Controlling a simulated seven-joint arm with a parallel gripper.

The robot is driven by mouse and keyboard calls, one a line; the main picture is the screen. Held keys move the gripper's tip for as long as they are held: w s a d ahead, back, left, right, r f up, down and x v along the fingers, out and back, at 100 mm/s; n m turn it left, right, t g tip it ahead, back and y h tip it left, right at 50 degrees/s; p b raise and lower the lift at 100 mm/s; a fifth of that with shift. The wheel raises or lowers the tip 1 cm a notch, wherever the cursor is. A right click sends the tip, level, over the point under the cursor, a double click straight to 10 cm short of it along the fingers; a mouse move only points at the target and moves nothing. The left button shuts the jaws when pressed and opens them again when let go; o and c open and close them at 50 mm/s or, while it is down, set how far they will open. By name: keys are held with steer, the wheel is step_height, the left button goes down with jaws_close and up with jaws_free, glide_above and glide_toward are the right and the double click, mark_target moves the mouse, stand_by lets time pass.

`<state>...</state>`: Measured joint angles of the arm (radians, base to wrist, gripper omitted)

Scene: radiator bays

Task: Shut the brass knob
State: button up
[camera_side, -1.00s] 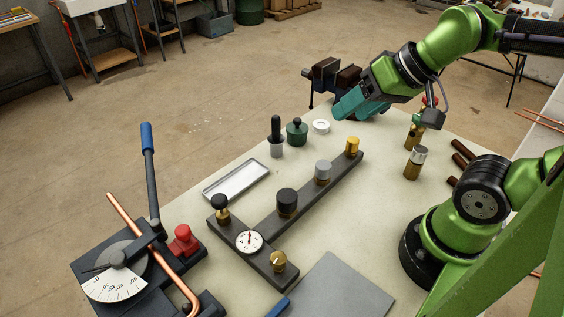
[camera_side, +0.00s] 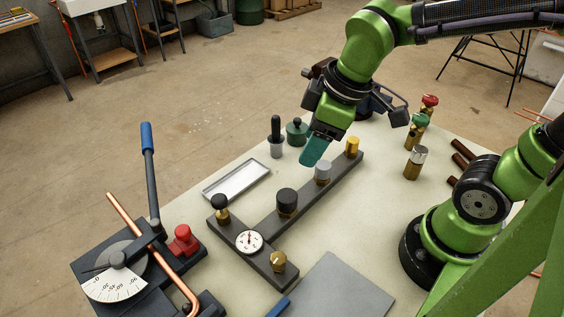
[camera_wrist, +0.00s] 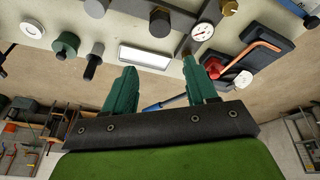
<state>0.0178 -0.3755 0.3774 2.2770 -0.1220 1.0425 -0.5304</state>
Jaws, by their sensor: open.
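A dark bar manifold (camera_side: 255,228) lies on the pale bench. A short brass knob (camera_side: 278,262) sits at its near right end beside the dial gauge (camera_side: 249,241); it also shows at the top edge of the wrist view (camera_wrist: 229,7). A taller yellow, brass-coloured knob (camera_side: 352,146) stands at the bar's far end. Between are a silver knob (camera_side: 323,169) and a large black knob (camera_side: 287,201). My gripper (camera_side: 312,152), with teal fingers, is open and empty above and behind the silver knob, apart from the near brass knob. The fingers also show spread in the wrist view (camera_wrist: 160,83).
A black knob on a brass stem (camera_side: 220,211) is at the bar's left end. A white tray (camera_side: 236,181), a dark plunger (camera_side: 276,138) and a green lidded pot (camera_side: 297,132) are behind. A pipe bender (camera_side: 120,265) fills the left; a grey plate (camera_side: 334,287) lies in front.

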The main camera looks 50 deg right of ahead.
steer(key=s+a+f+n+g, duration=0.1)
steer(key=a+n+g, duration=0.1)
steer(key=a+n, duration=0.8)
steer(key=r+n+g, duration=0.1)
steer(key=n, duration=1.5)
glide_above(278, 257)
steer(key=shift+n+h, duration=0.3)
steer(key=shift+h, duration=0.1)
step_height(278, 257, down, 16)
steer(key=shift+f, duration=0.2)
steer(key=c, duration=1.1)
steer(key=shift+o, duration=0.2)
